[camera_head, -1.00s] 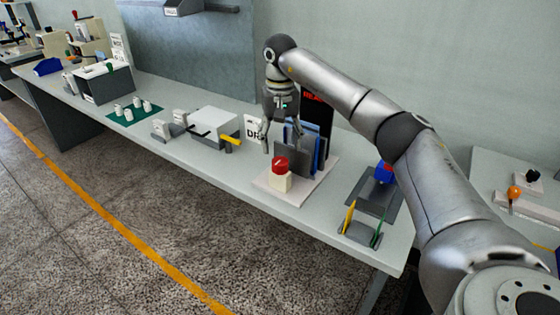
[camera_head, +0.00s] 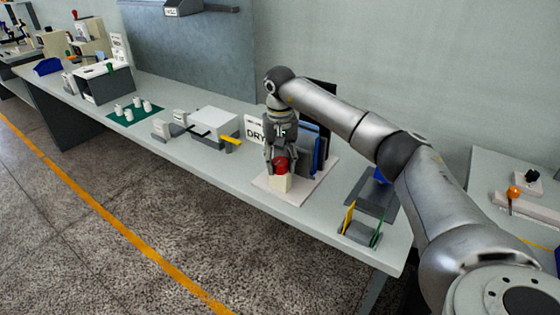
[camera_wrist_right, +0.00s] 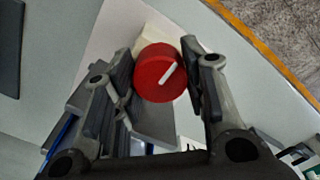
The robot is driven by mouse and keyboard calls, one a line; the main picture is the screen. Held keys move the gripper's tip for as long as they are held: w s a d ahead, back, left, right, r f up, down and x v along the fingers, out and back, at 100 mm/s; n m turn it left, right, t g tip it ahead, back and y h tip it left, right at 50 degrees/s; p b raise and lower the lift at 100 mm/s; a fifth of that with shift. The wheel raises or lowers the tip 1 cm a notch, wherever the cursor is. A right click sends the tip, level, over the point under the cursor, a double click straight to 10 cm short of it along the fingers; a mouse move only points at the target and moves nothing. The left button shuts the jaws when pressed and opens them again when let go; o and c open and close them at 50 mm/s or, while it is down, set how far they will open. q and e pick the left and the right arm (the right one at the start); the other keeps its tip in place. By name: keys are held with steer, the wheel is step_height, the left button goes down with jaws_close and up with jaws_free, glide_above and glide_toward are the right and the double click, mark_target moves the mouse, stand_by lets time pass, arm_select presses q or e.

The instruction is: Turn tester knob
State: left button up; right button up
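The tester knob (camera_head: 280,165) is red and sits on a small cream block (camera_head: 280,183) on a pale base plate (camera_head: 305,187). In the right wrist view the knob (camera_wrist_right: 160,72) is round, with a white pointer line slanting to the upper right. My right gripper (camera_head: 281,163) points down over the knob. In the right wrist view its two fingers (camera_wrist_right: 160,85) are apart, one on each side of the knob. A narrow gap shows beside the knob, so the fingers look not closed on it. My left gripper is not in view.
Dark and blue upright panels (camera_head: 312,150) stand right behind the knob. A grey tray (camera_head: 372,195) and a holder with yellow and green pieces (camera_head: 358,231) are to the right. A white box (camera_head: 214,124) with a yellow handle stands to the left. The table's front edge is close.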

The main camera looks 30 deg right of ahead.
steer(key=c, duration=0.3)
steer(key=shift+c, duration=0.2)
